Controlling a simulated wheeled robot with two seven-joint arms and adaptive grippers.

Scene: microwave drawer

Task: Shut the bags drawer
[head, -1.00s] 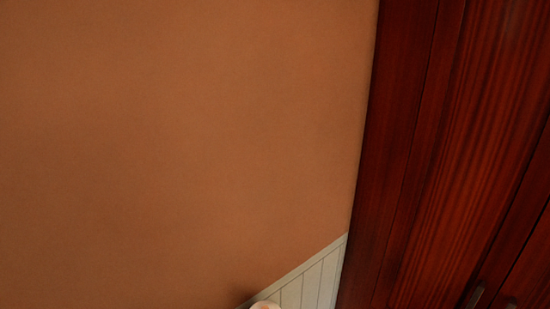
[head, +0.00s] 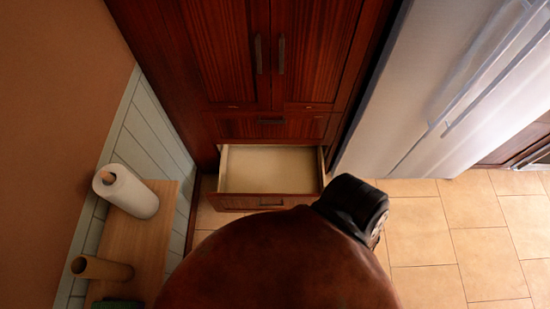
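The drawer (head: 235,203) is the bottom one of a dark red wooden cabinet, at the middle of the head view. It stands pulled out toward me, with a dark bar handle on its front. Its pale inside shows from above and no bags can be seen in it. A closed drawer (head: 228,126) with a similar handle is just above it. Neither of my grippers can be made out in the head view.
The tall cabinet (head: 225,50) has shut double doors. A steel fridge (head: 410,80) stands to the right. At left, a wooden counter (head: 150,240) holds a paper towel roll (head: 126,190) and a tan cylinder (head: 100,268). Tiled floor (head: 430,230) is clear at right.

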